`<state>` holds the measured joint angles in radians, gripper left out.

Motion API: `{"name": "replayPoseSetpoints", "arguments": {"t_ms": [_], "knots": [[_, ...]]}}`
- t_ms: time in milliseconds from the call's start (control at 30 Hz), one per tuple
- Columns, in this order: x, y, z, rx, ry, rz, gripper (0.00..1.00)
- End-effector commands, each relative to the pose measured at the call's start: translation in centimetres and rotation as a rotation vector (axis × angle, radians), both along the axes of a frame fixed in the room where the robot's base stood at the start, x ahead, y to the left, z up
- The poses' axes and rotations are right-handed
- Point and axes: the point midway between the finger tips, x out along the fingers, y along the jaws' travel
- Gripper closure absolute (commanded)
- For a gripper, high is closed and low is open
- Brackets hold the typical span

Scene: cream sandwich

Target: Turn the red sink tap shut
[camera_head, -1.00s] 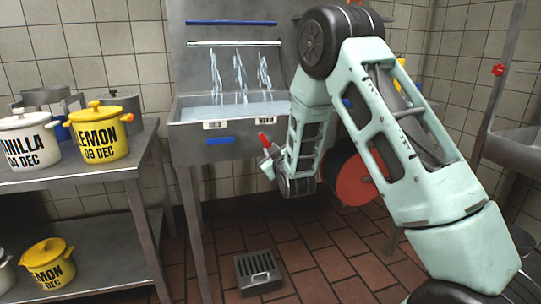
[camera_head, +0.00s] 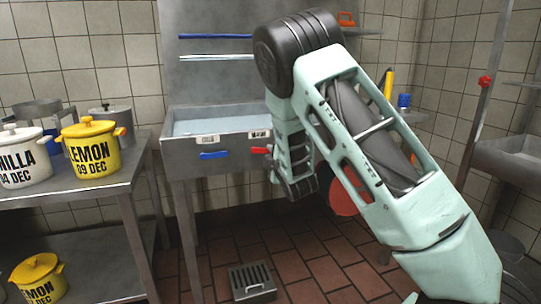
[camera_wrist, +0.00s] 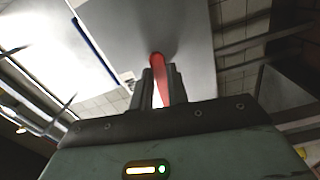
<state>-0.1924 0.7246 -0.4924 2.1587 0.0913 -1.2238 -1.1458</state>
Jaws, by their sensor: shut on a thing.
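The red sink tap (camera_head: 260,150) is a short red lever on the front of the steel sink (camera_head: 190,146), below its right label. It lies nearly level, with its right end at my gripper (camera_head: 270,166). In the wrist view, the red lever (camera_wrist: 158,66) stands between the two dark fingers of my gripper (camera_wrist: 159,88), which are shut on it. A blue lever (camera_head: 214,155) lies level on the sink front, to the left. The sink holds water (camera_head: 218,124), and no streams fall into it. My arm covers the sink's right end.
A steel table (camera_head: 105,183) at the left holds a yellow lemon pot (camera_head: 92,150) and a white vanilla pot (camera_head: 22,160). A floor drain (camera_head: 252,281) lies below the sink. Another basin (camera_head: 510,158) with a red valve (camera_head: 486,82) is at the right.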

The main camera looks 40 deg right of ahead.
Motion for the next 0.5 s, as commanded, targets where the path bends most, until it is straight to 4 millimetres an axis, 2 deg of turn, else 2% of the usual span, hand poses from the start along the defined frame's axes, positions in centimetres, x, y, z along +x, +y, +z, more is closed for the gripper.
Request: {"name": "replayPoseSetpoints", "arguments": {"t_ms": [200, 500], "knots": [[-0.03, 0.02, 0.49, -0.096, 0.03, 0.0, 1.0], [-0.05, -0.03, 0.65, -0.145, 0.044, -0.001, 1.0]]}}
